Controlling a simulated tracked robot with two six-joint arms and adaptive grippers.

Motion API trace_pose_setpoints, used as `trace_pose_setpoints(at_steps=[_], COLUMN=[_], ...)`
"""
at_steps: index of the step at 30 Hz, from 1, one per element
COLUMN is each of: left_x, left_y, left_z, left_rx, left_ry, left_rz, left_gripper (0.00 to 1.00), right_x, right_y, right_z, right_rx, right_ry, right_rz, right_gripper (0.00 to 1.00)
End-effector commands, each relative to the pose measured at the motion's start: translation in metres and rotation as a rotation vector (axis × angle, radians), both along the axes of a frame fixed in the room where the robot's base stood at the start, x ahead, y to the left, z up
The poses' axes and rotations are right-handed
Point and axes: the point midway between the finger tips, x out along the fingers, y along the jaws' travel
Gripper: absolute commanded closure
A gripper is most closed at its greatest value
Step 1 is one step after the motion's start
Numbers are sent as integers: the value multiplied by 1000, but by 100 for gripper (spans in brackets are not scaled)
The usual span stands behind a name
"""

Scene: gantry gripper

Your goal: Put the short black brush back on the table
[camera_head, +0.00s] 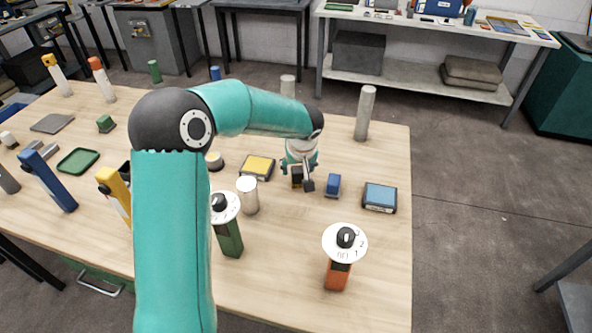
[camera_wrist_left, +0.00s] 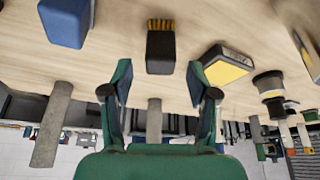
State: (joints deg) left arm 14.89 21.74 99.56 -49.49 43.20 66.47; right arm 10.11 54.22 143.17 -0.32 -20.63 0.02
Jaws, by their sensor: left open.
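The short black brush (camera_wrist_left: 161,52), with yellow bristles, is on the table (camera_wrist_left: 120,35) in the left wrist view, which is upside down. It is centred just past my left gripper's fingertips, with bare space on both sides. My left gripper (camera_wrist_left: 159,82) is open, and I see nothing held between its fingers. In the head view my left gripper (camera_head: 303,182) is low over the right part of the table, and it partly hides the dark brush (camera_head: 296,181). My right gripper is not in view.
A blue block (camera_head: 333,186) stands close right of my left gripper, and a yellow-topped box (camera_head: 257,167) lies to its left. A blue-topped box (camera_head: 379,197) is further right. Cylinders (camera_head: 365,113) stand behind. Two dial-topped tools (camera_head: 345,243) stand in front.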

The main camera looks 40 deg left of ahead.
Motion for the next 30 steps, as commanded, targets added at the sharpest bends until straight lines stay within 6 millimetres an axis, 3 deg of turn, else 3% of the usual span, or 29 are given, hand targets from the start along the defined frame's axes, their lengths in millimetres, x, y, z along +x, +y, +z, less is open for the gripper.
trace_pose_setpoints(at_steps=[6, 13, 18, 30], left_x=[-11, -20, -23, -23], left_y=[-14, -25, -28, -28], left_z=[43, 76, 85, 85], left_rx=[1, 0, 0, 0], left_ry=[-6, -3, 0, 0], left_rz=[-1, -1, 1, 1], left_gripper=[41, 41, 41, 41], right_x=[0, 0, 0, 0], right_y=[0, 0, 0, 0], right_z=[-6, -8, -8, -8], right_rx=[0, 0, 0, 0], right_ry=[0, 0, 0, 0], right_rz=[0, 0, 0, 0], right_gripper=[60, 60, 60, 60])
